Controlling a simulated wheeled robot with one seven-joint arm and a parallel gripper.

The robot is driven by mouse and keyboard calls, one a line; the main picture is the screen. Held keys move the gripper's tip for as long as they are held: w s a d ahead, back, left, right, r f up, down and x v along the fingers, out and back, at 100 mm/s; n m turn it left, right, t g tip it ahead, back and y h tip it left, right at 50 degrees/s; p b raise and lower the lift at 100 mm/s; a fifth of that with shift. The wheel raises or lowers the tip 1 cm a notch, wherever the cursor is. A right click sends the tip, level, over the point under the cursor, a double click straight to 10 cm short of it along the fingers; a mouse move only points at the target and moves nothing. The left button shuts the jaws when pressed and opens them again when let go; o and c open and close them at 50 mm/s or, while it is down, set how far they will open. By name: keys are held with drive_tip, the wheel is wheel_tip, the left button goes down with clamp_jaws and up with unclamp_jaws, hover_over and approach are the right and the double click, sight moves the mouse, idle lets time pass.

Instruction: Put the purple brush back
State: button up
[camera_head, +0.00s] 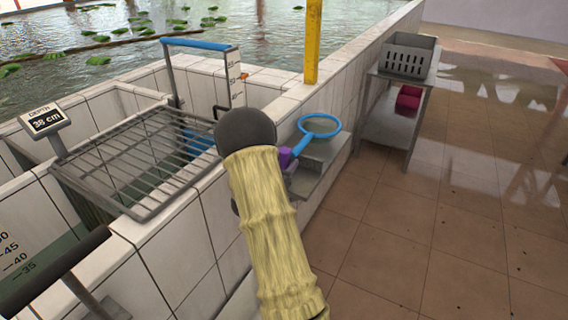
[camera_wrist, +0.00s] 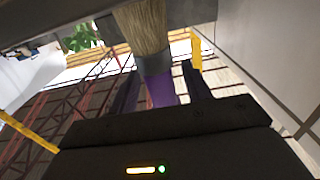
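The purple brush shows in the wrist view, with a purple handle (camera_wrist: 161,90), a grey collar and pale brown bristles (camera_wrist: 143,30) pointing away from me. My gripper (camera_wrist: 161,67) has one dark finger on each side of the handle and collar. Whether both fingers press on it or leave a small gap, I cannot tell. The handle's near end is hidden by my gripper body. In the head view a small purple patch (camera_head: 285,157) shows beside my dark wrist, by a grey ledge on the tiled wall; my arm hides the rest.
A blue hoop net (camera_head: 320,125) lies by the ledge (camera_head: 308,178). A metal rack (camera_head: 150,160) spans the tiled basin at left, with a depth display (camera_head: 45,120). A yellow post (camera_head: 313,40) stands on the wall. A grey crate (camera_head: 407,56) sits on a side table. Floor at right is clear.

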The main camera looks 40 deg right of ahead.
drive_tip(key=shift+r, duration=0.1)
drive_tip(key=shift+a, duration=0.1)
drive_tip(key=v, duration=1.2)
drive_tip(key=shift+s, duration=0.1)
